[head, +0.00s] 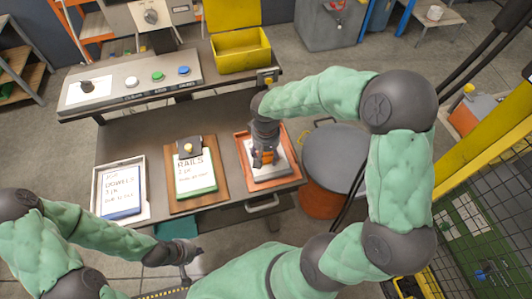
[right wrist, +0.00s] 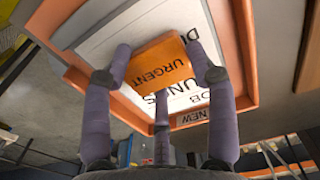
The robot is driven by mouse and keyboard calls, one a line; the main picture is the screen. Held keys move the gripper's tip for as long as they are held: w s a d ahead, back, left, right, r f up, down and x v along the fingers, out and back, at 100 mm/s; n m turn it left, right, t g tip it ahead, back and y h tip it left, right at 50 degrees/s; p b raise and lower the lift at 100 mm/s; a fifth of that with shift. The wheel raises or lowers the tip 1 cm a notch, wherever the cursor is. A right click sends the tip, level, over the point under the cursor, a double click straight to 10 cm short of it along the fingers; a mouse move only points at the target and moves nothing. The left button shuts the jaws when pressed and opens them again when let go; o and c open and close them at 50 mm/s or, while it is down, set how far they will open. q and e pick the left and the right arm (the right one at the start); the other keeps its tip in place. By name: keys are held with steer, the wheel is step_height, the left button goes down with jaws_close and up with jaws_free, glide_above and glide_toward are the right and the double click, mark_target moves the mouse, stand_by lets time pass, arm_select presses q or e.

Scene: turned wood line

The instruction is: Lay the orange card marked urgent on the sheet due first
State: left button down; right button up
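The orange card marked urgent (right wrist: 160,64) is between the fingers of my right gripper (right wrist: 160,62), which touch its sides. In the head view my right gripper (head: 264,158) is over the right sheet (head: 282,166), in an orange-rimmed tray (head: 289,183). I cannot tell whether the card touches the sheet. The right sheet's writing is partly hidden. The middle sheet (head: 196,178) reads RAILS on a brown clipboard (head: 178,206). The left sheet (head: 121,190) reads DOWELS in a pale tray (head: 98,212). Their due lines are too small to read surely. My left gripper (head: 190,262) is low, before the table.
A panel with coloured buttons (head: 145,83) and a yellow bin (head: 240,52) stand at the table's back. A grey-topped orange drum (head: 334,158) is right of the table. Bare table (head: 140,143) lies behind the sheets.

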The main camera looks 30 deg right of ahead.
mark_target(266, 156)
steer(key=o, duration=0.4)
steer(key=shift+r, duration=0.15)
step_height(266, 156, up, 12)
steer(key=shift+p, duration=1)
